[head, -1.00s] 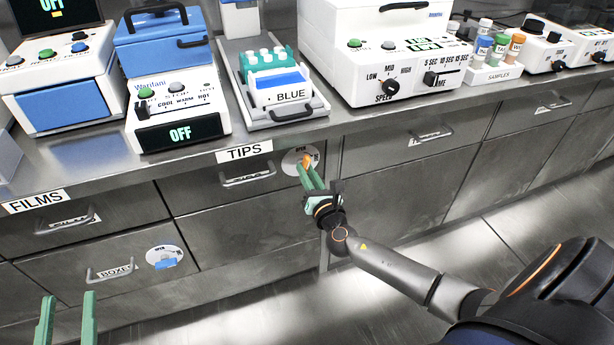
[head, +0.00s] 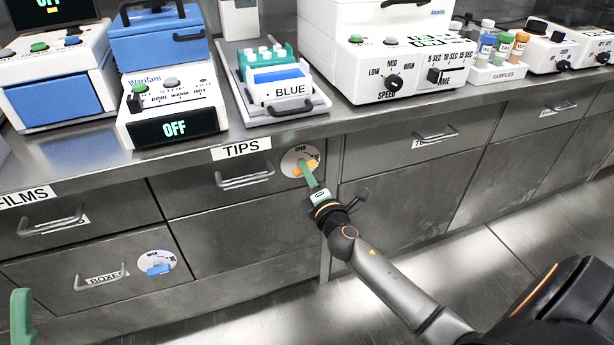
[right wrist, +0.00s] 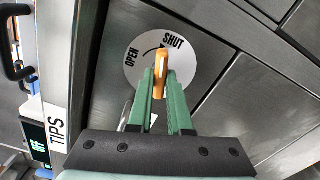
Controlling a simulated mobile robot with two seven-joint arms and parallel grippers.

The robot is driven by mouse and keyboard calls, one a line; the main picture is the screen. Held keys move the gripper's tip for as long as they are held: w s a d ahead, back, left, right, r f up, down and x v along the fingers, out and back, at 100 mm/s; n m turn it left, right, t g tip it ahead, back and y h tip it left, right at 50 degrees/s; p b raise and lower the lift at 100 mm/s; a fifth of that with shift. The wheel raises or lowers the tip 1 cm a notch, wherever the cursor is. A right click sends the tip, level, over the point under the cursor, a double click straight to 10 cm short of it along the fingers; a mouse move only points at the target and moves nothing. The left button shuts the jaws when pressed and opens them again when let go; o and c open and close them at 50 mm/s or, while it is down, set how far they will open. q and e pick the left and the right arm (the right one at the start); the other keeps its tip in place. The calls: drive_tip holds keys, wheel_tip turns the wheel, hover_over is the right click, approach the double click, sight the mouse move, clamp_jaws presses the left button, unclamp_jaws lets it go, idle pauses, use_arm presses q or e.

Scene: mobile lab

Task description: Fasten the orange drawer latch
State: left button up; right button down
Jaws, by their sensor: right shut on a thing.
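The orange latch (head: 311,164) is a small bar on a round white plate (head: 292,158) marked OPEN and SHUT, on the TIPS drawer (head: 200,196). My right gripper (right wrist: 161,84) is shut on the orange latch (right wrist: 161,62), with a green finger on each side. In the right wrist view the latch's far end shows just by the word SHUT on the plate (right wrist: 138,76); its exact angle is hard to read. The TIPS drawer front looks flush with its neighbours. Of my left gripper, one green finger (head: 21,316) shows at the lower left edge, apart from everything.
A second round plate with a blue latch (head: 159,268) is on the BOXES drawer (head: 70,262). The drawer handle (head: 245,179) sticks out left of the orange latch. The counter above holds devices and a blue tip box (head: 277,75). The floor at right is clear.

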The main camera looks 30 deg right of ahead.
drive_tip(key=shift+m, duration=2)
drive_tip(key=c, duration=0.8)
unclamp_jaws()
drive_tip(key=shift+c, duration=0.2)
drive_tip(key=v, duration=1.2)
drive_tip(key=shift+s, duration=0.2)
drive_tip(key=shift+a+r, duration=0.1)
drive_tip(key=shift+a, duration=0.05)
